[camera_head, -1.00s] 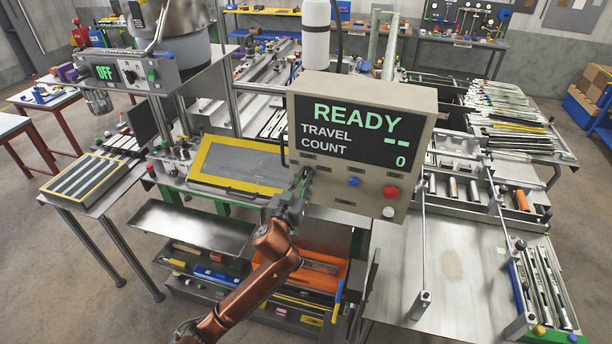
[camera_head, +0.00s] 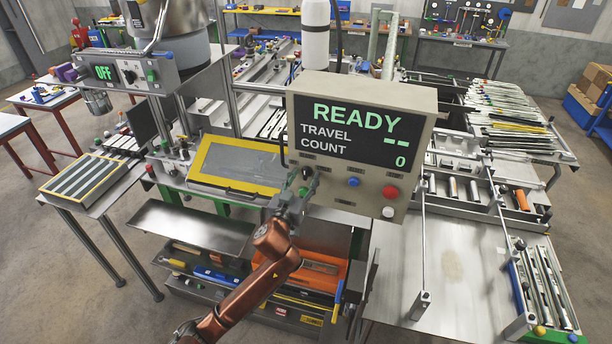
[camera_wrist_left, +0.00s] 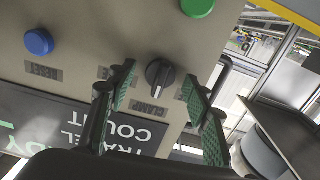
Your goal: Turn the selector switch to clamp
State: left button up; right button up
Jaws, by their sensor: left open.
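The grey control box (camera_head: 425,110) carries the selector switch, a black knob (camera_wrist_left: 160,75), on its front face. In the head view the knob (camera_head: 307,173) shows small, just above my left gripper. My left gripper (camera_head: 303,188) is open in front of the panel. In the left wrist view its two green-padded fingers (camera_wrist_left: 158,92) stand on either side of the knob, with gaps, not gripping it. The knob's ridge slants toward the upside-down CLAMP label (camera_wrist_left: 150,107); its pointer end is hard to tell. A second label is mostly hidden by a finger. My right gripper is out of view.
A green button (camera_wrist_left: 198,7) is close too. The screen (camera_head: 352,130) reads READY, count 0.

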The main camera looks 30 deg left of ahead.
pick_arm(q)
jog(key=shift+s, duration=0.1)
jog(key=shift+s+d, duration=0.1)
jog(key=shift+s, duration=0.15)
jog(key=s, duration=0.1)
jog(key=s+p, duration=0.1)
jog(key=s, duration=0.1)
jog(key=s+d+p, duration=0.1)
jog(key=s, duration=0.1)
jog(key=shift+s, duration=0.15)
